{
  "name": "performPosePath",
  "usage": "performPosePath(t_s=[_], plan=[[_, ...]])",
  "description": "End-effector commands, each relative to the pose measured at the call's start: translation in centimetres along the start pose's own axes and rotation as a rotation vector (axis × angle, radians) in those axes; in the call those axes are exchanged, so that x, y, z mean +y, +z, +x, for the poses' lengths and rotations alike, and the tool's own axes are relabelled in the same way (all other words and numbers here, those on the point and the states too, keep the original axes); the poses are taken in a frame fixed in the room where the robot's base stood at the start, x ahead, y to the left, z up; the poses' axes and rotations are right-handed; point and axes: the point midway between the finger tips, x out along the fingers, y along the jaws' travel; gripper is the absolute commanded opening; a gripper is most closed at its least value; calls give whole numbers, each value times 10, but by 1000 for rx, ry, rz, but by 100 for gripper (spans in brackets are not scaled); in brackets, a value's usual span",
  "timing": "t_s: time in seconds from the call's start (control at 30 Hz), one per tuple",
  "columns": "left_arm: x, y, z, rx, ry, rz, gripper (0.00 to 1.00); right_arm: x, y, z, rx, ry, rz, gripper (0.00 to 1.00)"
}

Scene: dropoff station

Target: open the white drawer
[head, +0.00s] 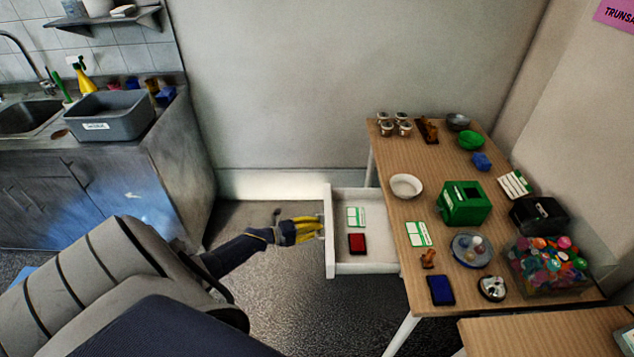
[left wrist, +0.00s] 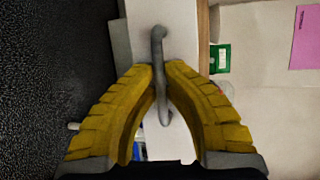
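The white drawer (head: 376,232) stands pulled out from the left side of the wooden table in the head view. A green-and-white card (head: 355,217) and a red pad (head: 357,243) lie inside it. My left gripper (head: 320,228), with yellow fingers, is at the outside of the drawer front. In the left wrist view its fingertips (left wrist: 162,68) close on both sides of the grey bar handle (left wrist: 158,40). The white drawer front (left wrist: 185,30) shows behind the handle. My right gripper is in neither view.
The wooden table (head: 405,155) carries a white bowl (head: 406,186), a green box (head: 463,204), a blue pad (head: 441,290) and a clear bin of colourful things (head: 548,268). A sink counter with a grey tub (head: 108,115) stands at left. The floor left of the drawer is free.

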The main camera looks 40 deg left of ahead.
Motion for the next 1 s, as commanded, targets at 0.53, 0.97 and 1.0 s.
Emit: performPosePath(t_s=[0.53, 0.97, 1.0], plan=[[0, 0, -3, 2, -1, 0, 32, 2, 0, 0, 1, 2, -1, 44], [1, 0, -63, 2, 2, 0, 32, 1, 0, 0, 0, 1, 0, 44], [0, 0, -70, 2, 1, 0, 32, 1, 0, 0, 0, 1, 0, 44]])
